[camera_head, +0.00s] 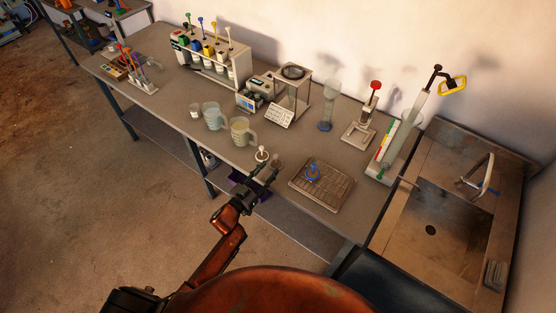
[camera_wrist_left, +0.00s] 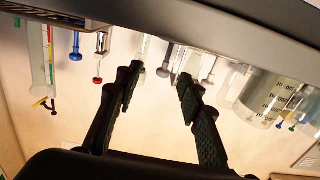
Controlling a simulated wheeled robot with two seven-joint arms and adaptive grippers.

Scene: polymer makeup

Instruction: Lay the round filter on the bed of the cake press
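The round filter is hard to single out; a small piece with a white ball knob (camera_head: 262,154) stands near the table's front edge, and a blue-knobbed piece (camera_head: 313,172) stands on a ribbed tray. I cannot tell which, if either, carries the filter. A stand with a red knob and a pale square base (camera_head: 358,135), likely the cake press, is at the back right; its red knob shows in the left wrist view (camera_wrist_left: 97,80). My left gripper (camera_head: 268,169) is open and empty in front of the white-knobbed piece. In the wrist view its fingers (camera_wrist_left: 158,90) are apart.
The ribbed tray (camera_head: 335,193) lies right of my gripper. A tall cylinder (camera_head: 328,105) stands at the back, and a sink (camera_head: 435,225) is at the right.

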